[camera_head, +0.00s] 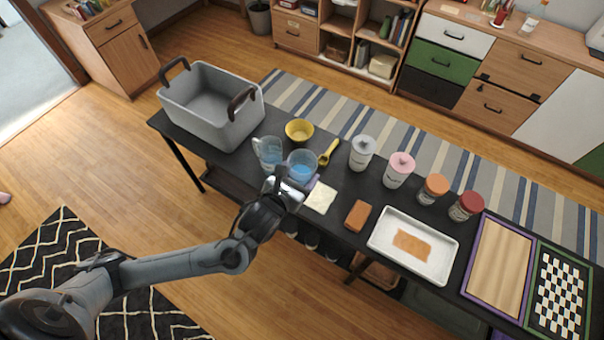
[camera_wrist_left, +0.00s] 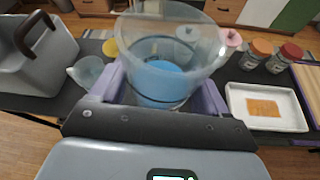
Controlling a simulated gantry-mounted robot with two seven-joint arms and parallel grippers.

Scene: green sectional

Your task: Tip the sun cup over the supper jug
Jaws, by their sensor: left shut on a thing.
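The cup (camera_head: 302,164) is clear, with blue liquid inside, and stands upright between the jaws of my left gripper (camera_head: 291,186). In the left wrist view the cup (camera_wrist_left: 165,80) fills the middle, with a purple finger on each side of it. I see no sun mark on it, and I cannot tell whether its base touches the table. The jug (camera_head: 267,152) is clear with a handle, and stands upright just left of the cup. The jug also shows at the left in the left wrist view (camera_wrist_left: 88,72). My right gripper is not in view.
A grey bin (camera_head: 212,105) with brown handles stands at the table's left end. A yellow bowl (camera_head: 299,132) and a yellow scoop (camera_head: 328,152) lie behind the cup. Several lidded jars, a sponge-like block (camera_head: 358,215) and a white tray (camera_head: 447,263) are to the right.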

